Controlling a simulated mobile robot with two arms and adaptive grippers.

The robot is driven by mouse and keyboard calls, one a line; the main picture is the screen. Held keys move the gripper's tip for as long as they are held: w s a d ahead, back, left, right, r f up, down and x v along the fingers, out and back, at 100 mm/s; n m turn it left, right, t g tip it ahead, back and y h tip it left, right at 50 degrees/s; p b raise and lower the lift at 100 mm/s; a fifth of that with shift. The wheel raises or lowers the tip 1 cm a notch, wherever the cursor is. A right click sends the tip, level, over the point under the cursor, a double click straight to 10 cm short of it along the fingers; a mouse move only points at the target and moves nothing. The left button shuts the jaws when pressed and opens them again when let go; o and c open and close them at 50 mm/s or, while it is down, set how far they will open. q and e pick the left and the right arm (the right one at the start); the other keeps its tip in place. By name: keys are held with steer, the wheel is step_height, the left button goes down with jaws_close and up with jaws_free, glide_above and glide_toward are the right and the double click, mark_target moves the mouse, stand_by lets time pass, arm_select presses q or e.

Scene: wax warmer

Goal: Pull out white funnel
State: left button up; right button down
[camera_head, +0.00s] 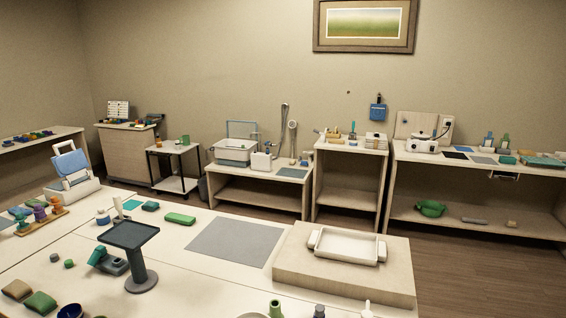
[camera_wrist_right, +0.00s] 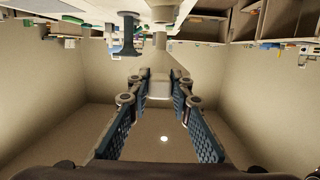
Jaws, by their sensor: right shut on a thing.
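In the right wrist view, which shows the room upside down, my right gripper (camera_wrist_right: 160,112) has its blue-grey ribbed pads on both sides of a pale, funnel-shaped thing (camera_wrist_right: 162,66). This looks like the white funnel, with a narrow neck toward the picture's top and a wider part near the fingers. My right gripper is shut on it; the exact contact is hard to see. The head view shows neither gripper. A small white upright piece (camera_head: 367,311) is cut off at that view's bottom edge; I cannot tell what it is.
The front table holds a dark stand (camera_head: 128,238), a grey mat (camera_head: 234,243) and a white tray (camera_head: 346,247) on a wooden block (camera_head: 290,268). Small green and blue items lie at left and along the near edge. Benches with equipment stand along the back wall.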

steer(key=shift+r, duration=3.15)
